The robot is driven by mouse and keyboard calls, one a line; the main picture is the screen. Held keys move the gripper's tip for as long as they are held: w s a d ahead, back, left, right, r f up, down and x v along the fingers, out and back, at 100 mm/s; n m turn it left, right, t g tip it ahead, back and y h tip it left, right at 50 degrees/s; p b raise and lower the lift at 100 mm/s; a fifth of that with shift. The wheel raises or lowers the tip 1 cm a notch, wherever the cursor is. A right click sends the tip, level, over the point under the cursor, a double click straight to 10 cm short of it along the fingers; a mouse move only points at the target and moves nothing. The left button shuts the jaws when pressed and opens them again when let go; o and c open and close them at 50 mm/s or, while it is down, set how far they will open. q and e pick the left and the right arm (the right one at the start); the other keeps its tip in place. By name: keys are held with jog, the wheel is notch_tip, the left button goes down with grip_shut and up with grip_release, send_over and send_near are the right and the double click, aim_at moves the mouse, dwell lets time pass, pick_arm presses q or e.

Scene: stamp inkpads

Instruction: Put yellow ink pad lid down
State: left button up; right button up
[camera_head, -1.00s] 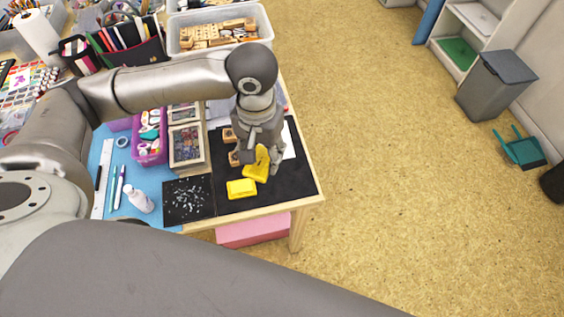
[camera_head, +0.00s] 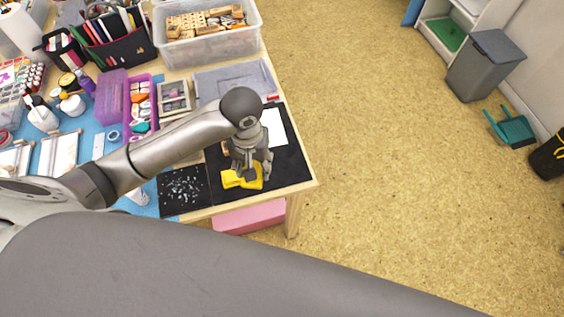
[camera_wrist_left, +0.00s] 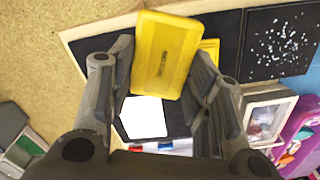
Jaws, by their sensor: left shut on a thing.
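My left gripper (camera_head: 251,172) is over the black mat (camera_head: 291,167) near the table's front edge. It is shut on the yellow ink pad lid (camera_wrist_left: 163,55), which shows large and tilted between the fingers in the left wrist view. The yellow ink pad base (camera_wrist_left: 211,46) peeks out behind the lid's right edge there. In the head view the lid and base (camera_head: 229,181) overlap into one yellow shape below the fingers. I cannot tell whether the lid touches the mat or the base. My right gripper is not in view.
A white sheet (camera_head: 273,127) lies on the mat. A black square with pale flecks (camera_head: 184,190) lies to the left. A tub of wooden stamps (camera_head: 207,43) and a purple box (camera_head: 111,97) stand behind. The mat's right front part is bare.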

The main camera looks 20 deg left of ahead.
pick_arm(q)
jog(key=w+d+f, duration=0.2)
jog(key=w+d, duration=0.1)
jog(key=w, duration=0.2)
send_over(282, 168)
notch_tip(282, 168, down, 6)
notch_tip(282, 168, down, 2)
jog(key=shift+f+p, duration=0.2)
jog(key=shift+p, duration=0.1)
jog(key=shift+f, duration=0.4)
jog(key=o, duration=0.8)
jog(key=shift+f, duration=0.15)
jog(key=shift+c, duration=0.2)
